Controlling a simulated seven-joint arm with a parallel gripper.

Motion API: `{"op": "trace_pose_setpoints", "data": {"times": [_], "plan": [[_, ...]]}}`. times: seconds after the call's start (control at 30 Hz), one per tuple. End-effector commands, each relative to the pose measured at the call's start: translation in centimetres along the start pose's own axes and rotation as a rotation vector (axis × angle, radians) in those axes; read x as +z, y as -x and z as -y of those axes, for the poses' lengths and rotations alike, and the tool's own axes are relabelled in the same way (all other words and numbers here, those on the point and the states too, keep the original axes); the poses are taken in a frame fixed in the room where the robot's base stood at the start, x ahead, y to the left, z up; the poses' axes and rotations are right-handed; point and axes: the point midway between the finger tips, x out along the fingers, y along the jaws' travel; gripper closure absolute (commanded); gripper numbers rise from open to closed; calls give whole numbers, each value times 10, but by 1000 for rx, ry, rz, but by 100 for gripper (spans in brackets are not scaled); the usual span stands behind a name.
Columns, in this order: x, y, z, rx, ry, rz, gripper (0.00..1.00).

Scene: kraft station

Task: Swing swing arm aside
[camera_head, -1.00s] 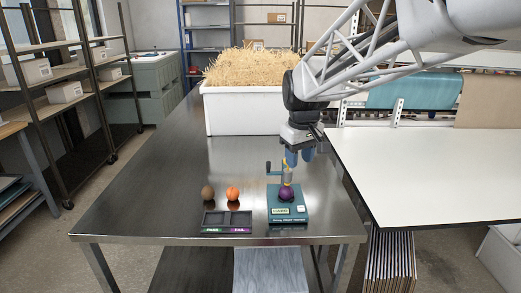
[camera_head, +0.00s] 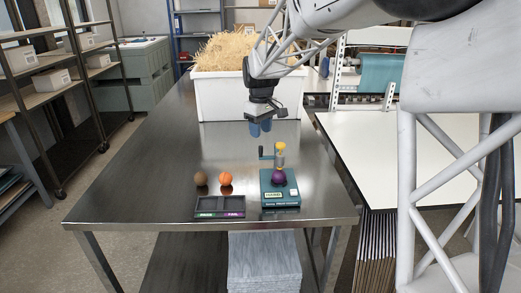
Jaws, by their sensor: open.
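A teal test device (camera_head: 281,196) stands on the steel table near its front right. A yellow-topped post (camera_head: 280,153) rises at its back, and a dark swing arm (camera_head: 265,154) reaches out to the left from it. A purple ball (camera_head: 278,176) sits on the device, in front of the post. An orange ball (camera_head: 225,179) and a brown ball (camera_head: 200,179) rest on the table to the left.
A dark two-compartment tray (camera_head: 219,207) with labels lies left of the device. A white bin (camera_head: 240,98) of straw stands at the back. A white-topped table (camera_head: 370,150) adjoins on the right. The steel table's left side is clear.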

Motion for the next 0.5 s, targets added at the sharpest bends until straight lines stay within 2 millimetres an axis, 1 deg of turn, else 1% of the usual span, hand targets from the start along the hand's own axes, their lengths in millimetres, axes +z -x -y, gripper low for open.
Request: {"op": "trace_pose_setpoints", "data": {"times": [0.27,0.37,0.5], "plan": [[0,-1,0,0,-1,0,58],[0,-4,0,0,-1,0,58],[0,-13,0,0,-1,0,58]]}}
